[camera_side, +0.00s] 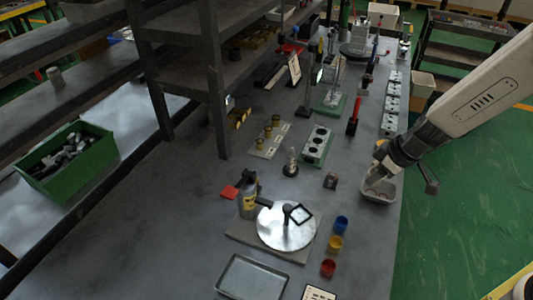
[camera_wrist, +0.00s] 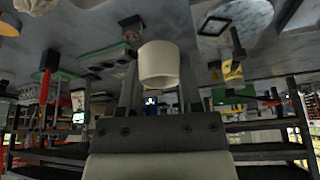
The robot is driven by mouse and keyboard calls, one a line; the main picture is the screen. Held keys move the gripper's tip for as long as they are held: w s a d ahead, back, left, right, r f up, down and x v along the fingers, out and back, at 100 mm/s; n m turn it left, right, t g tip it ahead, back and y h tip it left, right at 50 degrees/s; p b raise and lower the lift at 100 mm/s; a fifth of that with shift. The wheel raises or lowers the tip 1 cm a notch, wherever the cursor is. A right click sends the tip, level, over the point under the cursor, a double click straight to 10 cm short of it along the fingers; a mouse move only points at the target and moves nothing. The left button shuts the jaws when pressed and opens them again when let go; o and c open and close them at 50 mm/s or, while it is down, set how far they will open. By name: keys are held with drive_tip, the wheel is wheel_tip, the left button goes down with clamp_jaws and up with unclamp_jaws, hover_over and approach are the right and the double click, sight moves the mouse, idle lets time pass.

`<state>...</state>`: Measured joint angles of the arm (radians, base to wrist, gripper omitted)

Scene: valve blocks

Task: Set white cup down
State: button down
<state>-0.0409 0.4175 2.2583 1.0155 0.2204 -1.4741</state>
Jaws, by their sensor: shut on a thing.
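The white cup (camera_wrist: 158,62) is between the two fingers of my gripper (camera_wrist: 158,88) in the wrist view, and the fingers are shut on it. In the side view my gripper (camera_side: 378,164) is at the right edge of the grey table (camera_side: 215,200), just above a pale open container (camera_side: 378,192). I cannot make out the cup apart from the gripper and container there. Whether the cup touches anything below is hidden.
Blue (camera_side: 341,223), yellow (camera_side: 335,243) and red (camera_side: 328,268) cups stand left of and nearer than the gripper. A round silver plate (camera_side: 285,232) and an empty metal tray (camera_side: 252,278) lie further left. A small dark block (camera_side: 330,181) is near the gripper.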

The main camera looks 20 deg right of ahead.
drive_tip(key=shift+d+r+m+t+h, duration=0.1)
drive_tip(key=shift+d+r+m+h, duration=0.3)
drive_tip(key=shift+d+m, duration=0.5)
drive_tip(key=shift+d+r+m+t+h, duration=0.1)
drive_tip(key=shift+d+r+m+h, duration=0.25)
drive_tip(key=shift+d+m, duration=0.5)
drive_tip(key=shift+d+r+m+t+h, duration=0.1)
drive_tip(key=shift+d+r+m+h, duration=0.4)
drive_tip(key=shift+m, duration=0.65)
drive_tip(key=shift+d, duration=0.2)
wheel_tip(320, 180, up, 5)
drive_tip(key=s+a+f+n+g+y, duration=0.1)
drive_tip(key=s+a+n+g+y, duration=0.3)
drive_tip(key=a+n, duration=0.75)
drive_tip(key=d+f+n, duration=0.3)
drive_tip(key=f, duration=0.5)
drive_tip(key=shift+d+f+t, duration=0.2)
drive_tip(key=shift+d+t, duration=0.05)
drive_tip(key=shift+t, duration=0.05)
